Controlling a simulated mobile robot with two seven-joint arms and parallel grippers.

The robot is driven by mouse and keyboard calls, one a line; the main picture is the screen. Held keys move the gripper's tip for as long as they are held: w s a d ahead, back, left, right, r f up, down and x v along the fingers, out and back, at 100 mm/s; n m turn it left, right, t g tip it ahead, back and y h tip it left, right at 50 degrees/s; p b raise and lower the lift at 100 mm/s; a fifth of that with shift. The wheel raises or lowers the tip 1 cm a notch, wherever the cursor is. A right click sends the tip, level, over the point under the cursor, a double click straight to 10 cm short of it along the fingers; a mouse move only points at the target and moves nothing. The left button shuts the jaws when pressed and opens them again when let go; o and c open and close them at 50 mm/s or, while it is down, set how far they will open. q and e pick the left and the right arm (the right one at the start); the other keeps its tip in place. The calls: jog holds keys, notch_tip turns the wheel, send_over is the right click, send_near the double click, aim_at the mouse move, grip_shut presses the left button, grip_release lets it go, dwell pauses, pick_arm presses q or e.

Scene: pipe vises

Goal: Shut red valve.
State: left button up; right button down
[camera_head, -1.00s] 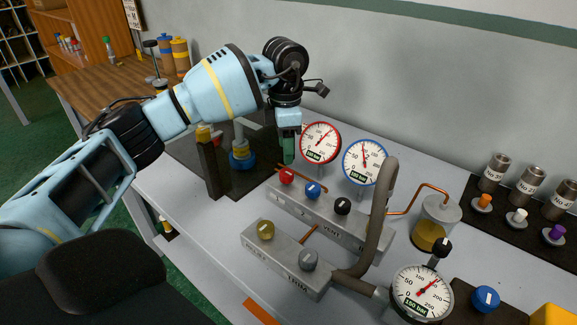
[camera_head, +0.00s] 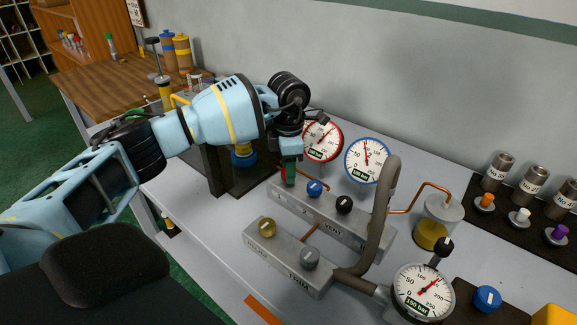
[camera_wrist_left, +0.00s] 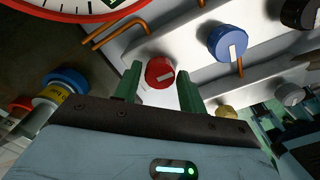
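The red valve knob (camera_wrist_left: 160,72) has a white mark on its face and sits on the upper grey manifold block (camera_head: 330,218). In the left wrist view it lies between and just beyond the two green fingertips. I cannot tell whether they touch it. My left gripper (camera_head: 289,175) points down over that knob and hides it in the head view. Its fingers stand apart, one on each side of the knob in the left wrist view (camera_wrist_left: 160,88).
Blue (camera_head: 314,188) and black (camera_head: 344,204) knobs sit beside it on the same block. Red-rimmed (camera_head: 322,140) and blue-rimmed (camera_head: 367,160) gauges stand behind. A grey hose (camera_head: 385,210) arches at the right. A lower block (camera_head: 285,262) carries two more knobs.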

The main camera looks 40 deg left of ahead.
pick_arm(q)
jog(key=c, duration=0.6)
jog(key=shift+c, duration=0.2)
pick_arm(e)
jog(key=shift+s, duration=0.4)
